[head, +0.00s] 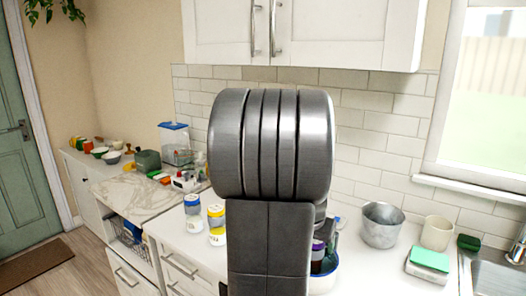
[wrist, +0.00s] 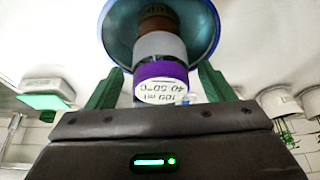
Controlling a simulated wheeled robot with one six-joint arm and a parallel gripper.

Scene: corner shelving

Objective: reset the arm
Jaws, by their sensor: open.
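My gripper (wrist: 161,70) shows in the wrist view as two green fingers standing wide apart, open. A stack of round items with a purple band and a printed white face (wrist: 160,88) appears between the fingers. I cannot tell whether the fingers reach around it, but no finger is seen closed on it. Behind it is a blue-rimmed bowl (wrist: 207,35). In the head view my arm fills the middle and hides the gripper. The purple item (head: 318,246) and the bowl (head: 324,283) partly show at the arm's right edge.
Right of my arm on the counter are a metal pot (head: 382,226), a cream cup (head: 437,233) and a scale with a green top (head: 429,260). A wall cupboard (head: 345,30) hangs above.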

